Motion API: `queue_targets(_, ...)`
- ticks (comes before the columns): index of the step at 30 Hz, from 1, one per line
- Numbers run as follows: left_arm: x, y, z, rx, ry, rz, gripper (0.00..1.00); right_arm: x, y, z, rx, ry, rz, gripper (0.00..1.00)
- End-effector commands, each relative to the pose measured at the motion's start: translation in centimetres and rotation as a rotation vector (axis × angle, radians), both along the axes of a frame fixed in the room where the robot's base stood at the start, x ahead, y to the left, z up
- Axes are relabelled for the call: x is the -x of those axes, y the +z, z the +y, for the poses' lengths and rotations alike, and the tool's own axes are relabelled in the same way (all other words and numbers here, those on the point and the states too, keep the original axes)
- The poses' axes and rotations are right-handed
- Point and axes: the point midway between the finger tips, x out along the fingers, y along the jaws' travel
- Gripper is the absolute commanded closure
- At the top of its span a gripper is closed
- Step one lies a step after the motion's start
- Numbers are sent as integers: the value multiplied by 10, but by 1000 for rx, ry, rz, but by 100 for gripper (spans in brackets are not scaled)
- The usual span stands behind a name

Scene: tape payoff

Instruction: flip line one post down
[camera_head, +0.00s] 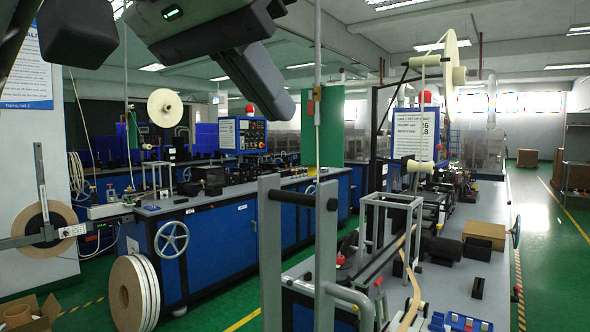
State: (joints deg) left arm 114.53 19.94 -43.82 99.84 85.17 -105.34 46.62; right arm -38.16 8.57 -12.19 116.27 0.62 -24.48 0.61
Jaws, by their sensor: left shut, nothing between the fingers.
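My left gripper (268,100) hangs at the top of the view, its dark fingers pointing down and right, shut and empty. It appears close to the camera and apart from everything. A printed sheet (415,132) reading line 1 stands at the machine on the right. Two upright grey flat bars (270,255) joined by a crosspiece rise in the front middle. A thin pale pole (318,150) rises behind them, with a small red piece (311,107) near it. I cannot tell which of these is the line one post. My right gripper is out of view.
A cream reel (450,58) sits high on a black frame above the right bench. A brown tape (414,270) hangs in front. A blue-sided bench (228,240) runs left, with white-edged reels (133,293) on the floor.

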Motion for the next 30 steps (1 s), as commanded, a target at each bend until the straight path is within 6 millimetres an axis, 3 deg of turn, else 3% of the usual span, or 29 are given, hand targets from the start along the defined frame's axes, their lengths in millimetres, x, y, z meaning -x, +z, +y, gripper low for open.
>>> queue_targets(8,-13,-14,-10,-1,-2,4,100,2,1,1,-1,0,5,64)
queue_targets(20,-65,-67,-47,0,-1,4,100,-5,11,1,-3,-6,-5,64)
queue_targets(24,-44,-69,-31,0,-1,-3,100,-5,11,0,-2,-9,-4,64)
queue_targets(30,-32,-72,-23,1,-1,0,100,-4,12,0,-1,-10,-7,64)
